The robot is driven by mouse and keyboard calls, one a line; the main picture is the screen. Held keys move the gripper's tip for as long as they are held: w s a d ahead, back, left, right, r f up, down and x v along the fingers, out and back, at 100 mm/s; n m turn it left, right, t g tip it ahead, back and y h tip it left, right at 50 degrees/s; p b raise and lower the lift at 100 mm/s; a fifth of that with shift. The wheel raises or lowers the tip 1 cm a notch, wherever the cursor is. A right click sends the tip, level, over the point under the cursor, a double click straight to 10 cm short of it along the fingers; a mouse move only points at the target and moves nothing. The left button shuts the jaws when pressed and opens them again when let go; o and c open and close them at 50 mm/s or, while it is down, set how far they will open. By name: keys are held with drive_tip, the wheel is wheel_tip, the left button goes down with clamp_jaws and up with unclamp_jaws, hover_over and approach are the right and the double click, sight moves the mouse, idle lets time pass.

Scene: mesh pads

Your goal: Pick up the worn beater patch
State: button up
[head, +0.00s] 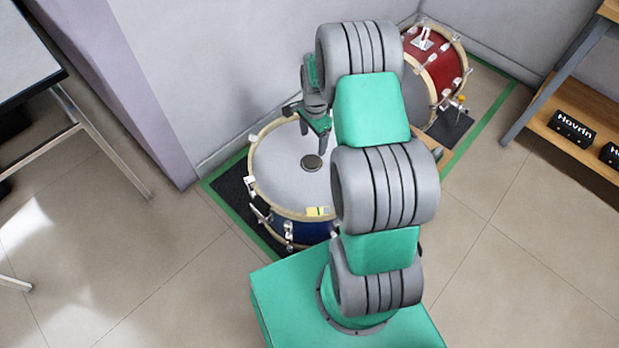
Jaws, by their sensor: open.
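The worn beater patch (312,163) is a small dark round disc. It lies on the pale upper head of the blue drum (285,180), near the middle of the head. My gripper (322,146) is open and points down just above and slightly right of the patch in the head view. Its fingers look close to the patch, but I cannot tell the exact height gap. Nothing shows between the fingers. My arm hides the right side of the blue drum.
A red drum (437,65) stands at the back right, partly behind my arm. Green tape (490,127) borders a dark mat (233,187) under the drums. Walls close in behind. A wooden shelf with black boxes (572,128) is at right, a table (30,60) at left. Tiled floor is clear.

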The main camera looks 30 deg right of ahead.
sight(312, 160)
drive_tip(key=shift+m, duration=0.4)
wheel_tip(312, 160, down, 10)
drive_tip(key=b, duration=0.3)
drive_tip(key=shift+d+f, duration=0.1)
drive_tip(key=shift+f, duration=0.1)
drive_tip(key=shift+r, duration=0.1)
drive_tip(key=c, duration=1.4)
drive_tip(key=shift+c, duration=0.2)
